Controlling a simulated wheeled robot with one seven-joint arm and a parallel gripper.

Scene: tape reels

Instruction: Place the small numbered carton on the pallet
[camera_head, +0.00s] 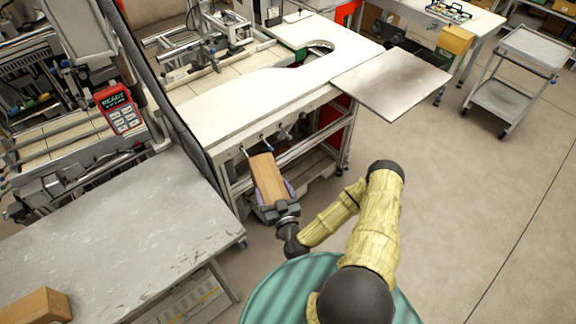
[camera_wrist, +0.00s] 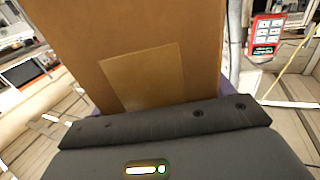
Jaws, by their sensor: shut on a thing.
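A brown carton (camera_head: 268,178) is held in my gripper (camera_head: 277,198) in front of the white-topped workbench in the head view. My gripper is shut on it, with the purple finger pads at its sides. The carton is tilted, its long side pointing up and left in the picture. In the wrist view the carton (camera_wrist: 140,45) fills the upper middle, with a paler rectangular patch on its face. I cannot read any number on it. I see no pallet in either view.
A grey metal table (camera_head: 130,235) stands at left, with another brown carton (camera_head: 38,306) at its near left corner. The white-topped workbench (camera_head: 270,95) is just beyond my gripper. A grey cart (camera_head: 515,75) stands at far right. The floor at right is open.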

